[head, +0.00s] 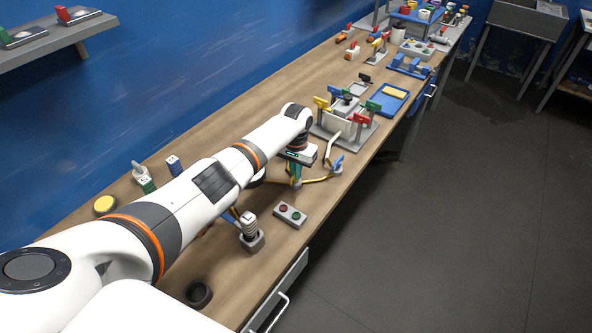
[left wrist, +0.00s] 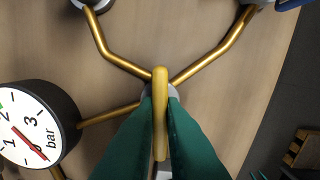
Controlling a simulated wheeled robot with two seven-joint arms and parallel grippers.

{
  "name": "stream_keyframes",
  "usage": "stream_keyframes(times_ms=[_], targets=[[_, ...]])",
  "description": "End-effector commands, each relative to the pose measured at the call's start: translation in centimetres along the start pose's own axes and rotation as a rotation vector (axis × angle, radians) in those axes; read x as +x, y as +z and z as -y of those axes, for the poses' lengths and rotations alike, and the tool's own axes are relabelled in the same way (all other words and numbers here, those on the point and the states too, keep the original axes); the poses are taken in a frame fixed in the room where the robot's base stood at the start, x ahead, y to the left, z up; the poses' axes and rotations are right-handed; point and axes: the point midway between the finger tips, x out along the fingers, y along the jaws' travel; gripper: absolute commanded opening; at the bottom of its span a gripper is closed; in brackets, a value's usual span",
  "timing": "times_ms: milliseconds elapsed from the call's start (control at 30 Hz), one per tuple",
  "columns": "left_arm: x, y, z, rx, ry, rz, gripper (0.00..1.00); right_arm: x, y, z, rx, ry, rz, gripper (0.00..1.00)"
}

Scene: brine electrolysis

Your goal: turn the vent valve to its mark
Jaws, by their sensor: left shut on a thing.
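The yellow valve lever (left wrist: 160,100) stands in the middle of the left wrist view, where brass pipes (left wrist: 205,62) meet. My left gripper (left wrist: 160,125) has its green fingers closed on either side of this lever, and they hide the lower part of the valve. In the head view my left gripper (head: 296,174) reaches down over the pipework on the bench. No mark for the lever can be made out. My right gripper is not in view.
A round pressure gauge (left wrist: 32,138), scaled in bar, sits left of the valve. A button box (head: 290,214) with red and green buttons stands nearer on the bench (head: 235,290). A blue-handled fitting (head: 337,163) is to the right. A rack with coloured clamps (head: 350,128) stands beyond.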

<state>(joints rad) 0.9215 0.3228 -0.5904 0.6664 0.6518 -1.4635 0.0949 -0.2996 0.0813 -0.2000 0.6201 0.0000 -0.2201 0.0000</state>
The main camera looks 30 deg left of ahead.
Motion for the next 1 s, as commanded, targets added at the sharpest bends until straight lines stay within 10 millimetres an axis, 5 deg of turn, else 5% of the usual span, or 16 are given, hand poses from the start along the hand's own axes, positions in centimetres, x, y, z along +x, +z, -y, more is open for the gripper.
stream_keyframes(times_ms=[900,933,1000], targets=[[-0.13,0.07,-0.02,0.174,0.001,0.002,0.0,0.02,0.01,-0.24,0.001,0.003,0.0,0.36],[-0.13,0.07,-0.02,0.174,0.001,0.002,0.14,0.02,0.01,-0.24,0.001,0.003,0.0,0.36],[-0.12,0.07,-0.02,0.173,0.001,0.002,0.25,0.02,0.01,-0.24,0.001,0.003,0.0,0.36]])
